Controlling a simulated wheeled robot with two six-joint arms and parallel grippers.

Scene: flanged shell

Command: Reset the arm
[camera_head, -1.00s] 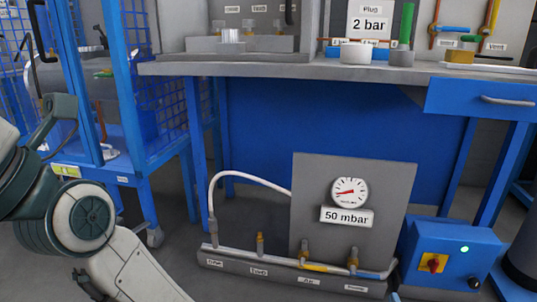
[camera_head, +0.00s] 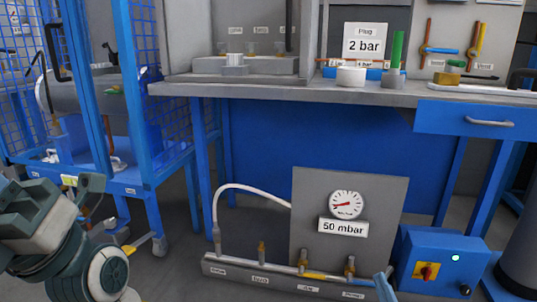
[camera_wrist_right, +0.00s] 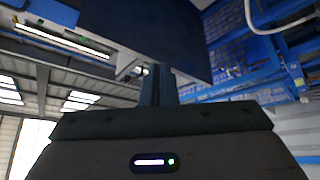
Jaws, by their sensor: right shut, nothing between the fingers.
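My right gripper (camera_head: 385,288) shows only as a blue-grey tip at the bottom edge of the head view, in front of the foot of the gauge panel. In the right wrist view its two dark fingers (camera_wrist_right: 158,86) stand together above the wrist housing, shut with nothing between them. They point up past a dark blue panel and toward the ceiling. My left arm (camera_head: 70,250) comes in at the lower left of the head view as grey-green links. The left gripper is out of the picture.
A grey gauge panel (camera_head: 348,205) with a pipe manifold (camera_head: 290,275) stands low in front. A blue switch box (camera_head: 440,262) is at its right. Behind is a grey workbench (camera_head: 290,91) with fittings. A blue mesh frame (camera_head: 128,100) stands at the left.

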